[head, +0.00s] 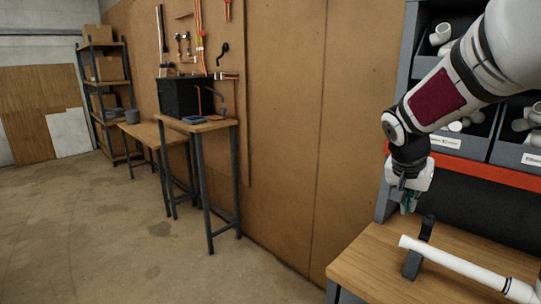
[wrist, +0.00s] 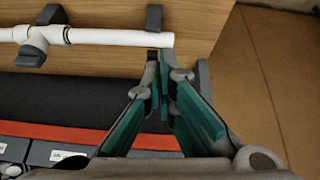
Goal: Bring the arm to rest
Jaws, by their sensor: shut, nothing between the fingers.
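My gripper (head: 408,200) is at the right in the head view, at the end of my bent arm, pointing down over the left end of a wooden workbench (head: 365,262). In the wrist view the two teal-lined fingers (wrist: 163,75) meet at the tips, shut with nothing between them. A white pipe (head: 455,264) with a tee fitting (wrist: 38,37) lies beyond the fingertips and rests on dark holders (wrist: 154,20). I cannot tell the exact gap between the fingertips and the pipe's end.
Grey bins (head: 455,142) with white fittings stand on a rack behind the bench, above an orange-red rail (head: 490,169). My arm passes in front of them. At the left are a tall wooden table (head: 205,125), a lower bench (head: 145,132) and shelving (head: 103,85). The floor (head: 120,235) between is clear.

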